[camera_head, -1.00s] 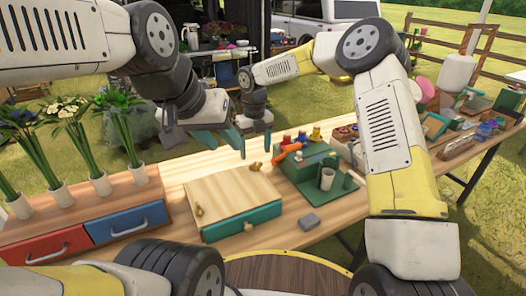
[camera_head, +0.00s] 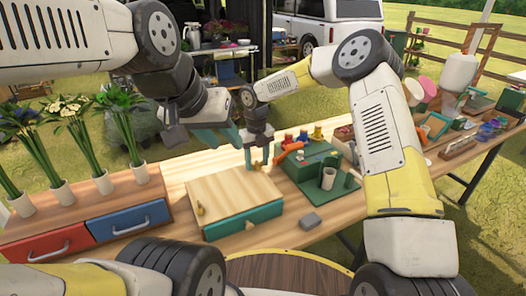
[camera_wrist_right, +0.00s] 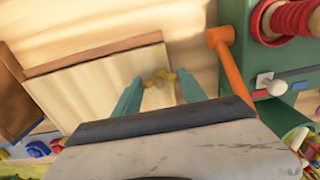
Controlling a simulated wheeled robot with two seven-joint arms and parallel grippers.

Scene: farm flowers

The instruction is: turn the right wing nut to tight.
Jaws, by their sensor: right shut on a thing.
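The pale wooden flower press or box (camera_head: 228,193) lies on the table in the head view. A brass wing nut (camera_head: 200,209) stands at its front left. The right wing nut (camera_wrist_right: 160,77) shows as brass between my right fingertips in the right wrist view. My right gripper (camera_head: 257,163) reaches down at the box's back right corner and is shut on that nut; its fingers (camera_wrist_right: 158,82) also show in the wrist view. The nut is mostly hidden in the head view. My left gripper (camera_head: 222,140) hangs open and empty above the table's back edge, left of the right gripper.
A green box (camera_head: 308,160) with an orange-handled tool (camera_head: 288,152) stands close right of my right gripper. A teal drawer (camera_head: 243,222) is under the press. A grey block (camera_head: 311,220) lies in front. Flower vases (camera_head: 139,174) stand at left on a drawer unit.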

